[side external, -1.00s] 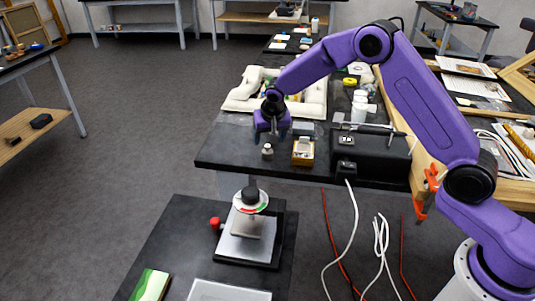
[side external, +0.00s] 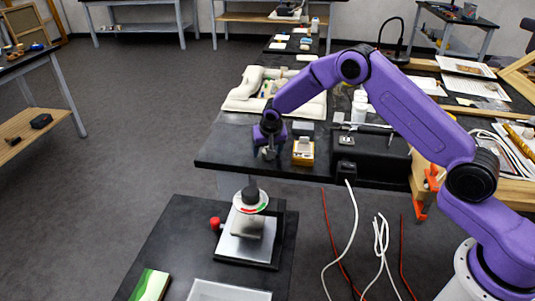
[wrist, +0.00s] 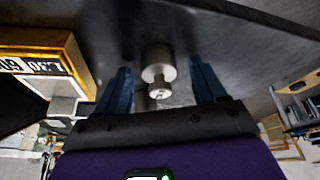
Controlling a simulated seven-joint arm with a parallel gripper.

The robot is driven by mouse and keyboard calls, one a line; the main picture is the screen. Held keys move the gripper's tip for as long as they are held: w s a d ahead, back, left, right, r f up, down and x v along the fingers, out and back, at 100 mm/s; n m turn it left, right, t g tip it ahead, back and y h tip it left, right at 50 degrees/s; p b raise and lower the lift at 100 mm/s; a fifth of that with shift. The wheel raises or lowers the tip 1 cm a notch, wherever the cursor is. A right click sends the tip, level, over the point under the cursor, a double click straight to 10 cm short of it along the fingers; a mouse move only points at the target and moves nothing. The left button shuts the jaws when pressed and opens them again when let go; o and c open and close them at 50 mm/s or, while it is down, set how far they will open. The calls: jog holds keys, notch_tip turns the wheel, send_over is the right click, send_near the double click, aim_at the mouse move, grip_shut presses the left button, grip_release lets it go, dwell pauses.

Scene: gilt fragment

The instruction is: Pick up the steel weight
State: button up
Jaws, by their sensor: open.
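The steel weight (wrist: 157,64), a small grey cylinder with a narrower neck and knob, stands on the dark tabletop in the wrist view. My gripper (wrist: 160,72) is open, with one blue finger on each side of the weight. Gaps show between the weight and both fingers. In the side external view my gripper (side external: 268,152) is down at the table's front edge, and its fingers mostly hide the weight.
A small yellow-edged box (side external: 303,151) stands close to the right of my gripper; it shows with a label in the wrist view (wrist: 45,66). A black case (side external: 370,153) lies further right. A press-like device (side external: 247,225) stands on the lower table in front.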

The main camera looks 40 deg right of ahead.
jog(key=c, duration=1.2)
jog(key=shift+o, duration=0.2)
